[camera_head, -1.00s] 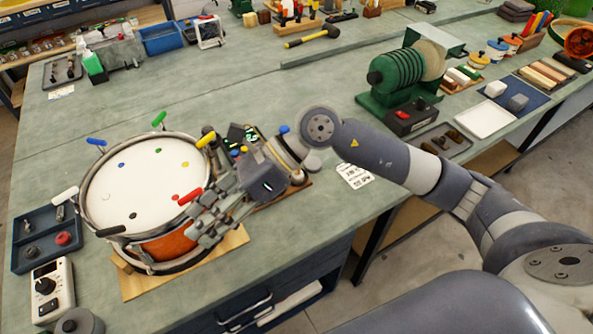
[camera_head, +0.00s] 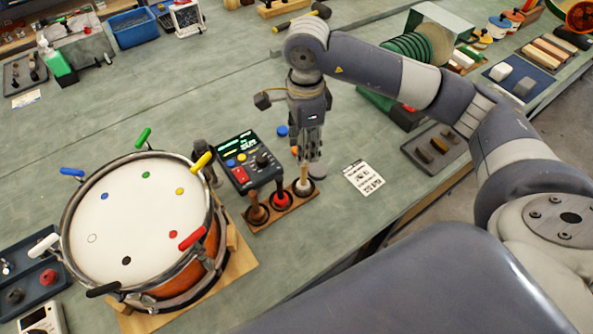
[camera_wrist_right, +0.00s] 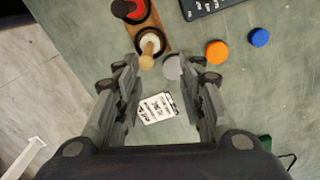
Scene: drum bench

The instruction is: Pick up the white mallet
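A pale, upright mallet (camera_head: 303,181) stands at the right end of a small wooden stand (camera_head: 250,229); its light handle also shows in the right wrist view (camera_wrist_right: 151,45). A red mallet (camera_head: 280,193) and a brown one (camera_head: 257,212) stand beside it. My right gripper (camera_head: 313,165) points down just above and behind the pale mallet, partly overlapping it. In the wrist view its fingers (camera_wrist_right: 160,88) are spread apart with nothing between them, and the mallet stands beyond the fingertips. Whether they touch it cannot be told. My left gripper is not in view.
The drum (camera_head: 140,215) with coloured handles stands left of the stand. A dark control box (camera_head: 247,162) is behind the stand. Orange (camera_wrist_right: 217,52) and blue (camera_wrist_right: 259,37) caps lie close by. A printed card (camera_head: 363,177) lies on clear bench to the right.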

